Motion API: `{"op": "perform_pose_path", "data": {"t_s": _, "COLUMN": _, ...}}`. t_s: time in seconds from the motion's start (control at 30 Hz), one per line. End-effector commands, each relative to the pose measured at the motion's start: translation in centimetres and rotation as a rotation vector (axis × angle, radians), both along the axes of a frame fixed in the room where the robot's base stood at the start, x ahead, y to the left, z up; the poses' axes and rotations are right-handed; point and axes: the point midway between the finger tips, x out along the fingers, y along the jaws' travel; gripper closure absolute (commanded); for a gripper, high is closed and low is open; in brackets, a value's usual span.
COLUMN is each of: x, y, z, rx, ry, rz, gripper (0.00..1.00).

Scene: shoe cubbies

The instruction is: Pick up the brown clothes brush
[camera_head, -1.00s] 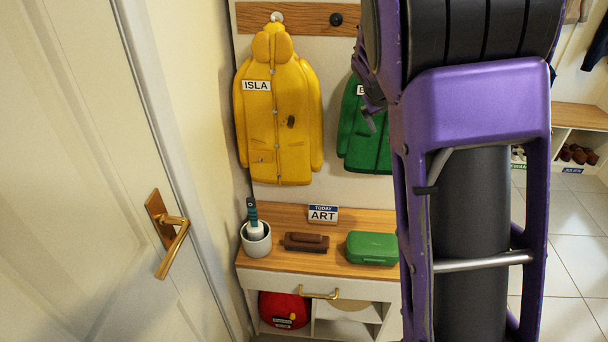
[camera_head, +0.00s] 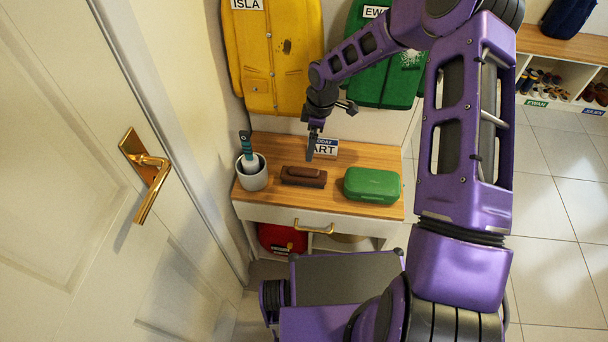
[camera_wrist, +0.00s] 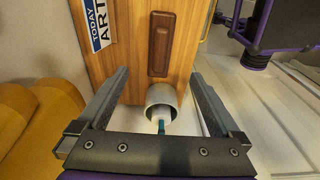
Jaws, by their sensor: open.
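The brown clothes brush (camera_head: 304,176) lies flat on the wooden bench top (camera_head: 330,208), between a white pot (camera_head: 252,180) and a green case (camera_head: 372,185). It also shows in the wrist view (camera_wrist: 161,45), beyond my fingertips. My gripper (camera_head: 318,148) is above the bench, over and slightly behind the brush, apart from it. In the wrist view my gripper (camera_wrist: 160,85) has its two fingers spread wide with nothing held between them. The brush is fully visible in both views.
The pot holds a tool with a teal handle (camera_head: 245,143). A "TODAY ART" sign (camera_head: 327,147) stands behind my gripper. Yellow (camera_head: 275,60) and green (camera_head: 378,60) coats hang behind the bench. A door with a brass handle (camera_head: 150,175) is at the left.

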Motion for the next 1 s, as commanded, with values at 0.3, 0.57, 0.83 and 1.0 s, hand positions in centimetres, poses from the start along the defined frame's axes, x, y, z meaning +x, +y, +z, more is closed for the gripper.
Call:
{"op": "perform_pose_path", "data": {"t_s": 0.3, "x": 0.1, "y": 0.9, "z": -6.9, "rx": -0.001, "ry": 0.001, "rz": -0.001, "gripper": 0.0}}
{"op": "perform_pose_path", "data": {"t_s": 0.57, "x": 0.3, "y": 1.2, "z": -9.1, "rx": -0.001, "ry": -0.002, "rz": -0.002, "gripper": 0.0}}
{"op": "perform_pose_path", "data": {"t_s": 0.83, "x": 0.3, "y": 2.1, "z": -12.7, "rx": -0.001, "ry": 0.001, "rz": -0.002, "gripper": 0.0}}
{"op": "perform_pose_path", "data": {"t_s": 1.0, "x": 0.4, "y": 2.3, "z": -14.1, "rx": -0.001, "ry": 0.0, "rz": -0.003, "gripper": 0.0}}
